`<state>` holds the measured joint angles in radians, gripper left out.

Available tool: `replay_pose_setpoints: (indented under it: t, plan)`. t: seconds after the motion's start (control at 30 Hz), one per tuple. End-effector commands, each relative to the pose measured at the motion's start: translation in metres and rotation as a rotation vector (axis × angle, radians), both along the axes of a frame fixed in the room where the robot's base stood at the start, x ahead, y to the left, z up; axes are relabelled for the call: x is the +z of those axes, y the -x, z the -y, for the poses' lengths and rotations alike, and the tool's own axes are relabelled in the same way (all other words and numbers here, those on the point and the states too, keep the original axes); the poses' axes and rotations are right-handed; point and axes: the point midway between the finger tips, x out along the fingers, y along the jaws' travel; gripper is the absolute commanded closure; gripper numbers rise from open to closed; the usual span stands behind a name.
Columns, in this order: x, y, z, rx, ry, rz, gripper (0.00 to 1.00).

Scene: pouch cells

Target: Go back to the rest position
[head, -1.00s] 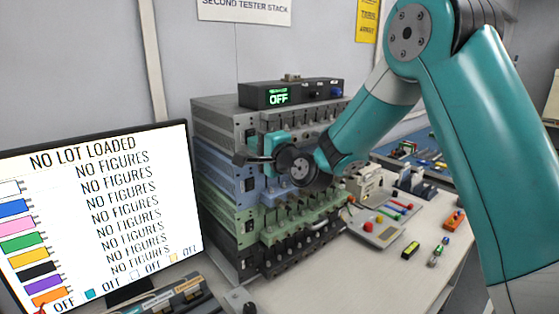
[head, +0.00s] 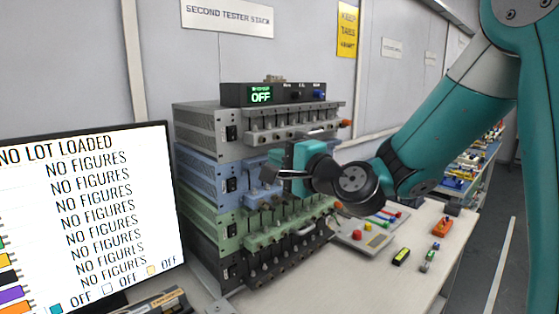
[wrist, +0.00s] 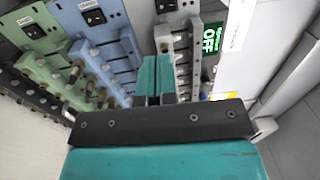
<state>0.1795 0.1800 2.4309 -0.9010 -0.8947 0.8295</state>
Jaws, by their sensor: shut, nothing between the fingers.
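My gripper (head: 268,174) is in front of the tester stack in the head view, level with its blue unit (head: 208,176). Its fingers point left, and the jaws are shut with nothing held. In the wrist view the two teal fingers (wrist: 156,80) lie together, pointing at the stack's front. The stack has a grey unit (head: 208,132) on top, then the blue one, a green one (head: 205,208) and a dark one (head: 215,246) at the bottom. My gripper and arm hide part of the blue and green fronts. I cannot tell how close the fingers are to the stack.
A black box (head: 285,93) reading OFF sits on the stack. A monitor (head: 85,215) showing NO LOT LOADED stands at left. The bench front is clear.

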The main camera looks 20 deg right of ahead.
Motion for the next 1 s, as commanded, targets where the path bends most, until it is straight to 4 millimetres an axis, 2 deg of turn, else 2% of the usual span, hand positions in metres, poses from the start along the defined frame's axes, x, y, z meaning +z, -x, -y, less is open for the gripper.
replay_pose_setpoints:
  t: [0.3, 0.37, 0.47, 0.57, 0.6, 0.7, 0.8, 0.9, 1.0]
  plan:
    - [-0.001, 0.001, -0.003, 0.012, 0.016, -0.004, 1.0]
    - [-0.003, 0.006, -0.013, 0.047, 0.061, -0.017, 1.0]
    - [-0.013, 0.025, -0.043, 0.175, 0.219, -0.061, 1.0]
    - [-0.032, 0.061, -0.08, 0.373, 0.469, -0.114, 1.0]
    - [-0.041, 0.08, -0.093, 0.466, 0.581, -0.135, 1.0]
    - [-0.065, 0.132, -0.11, 0.701, 0.851, -0.178, 1.0]
    - [-0.084, 0.182, -0.111, 0.926, 1.087, -0.211, 1.0]
    - [-0.097, 0.224, -0.101, 1.122, 1.262, -0.238, 1.0]
    - [-0.103, 0.253, -0.089, 1.265, 1.376, -0.258, 1.0]
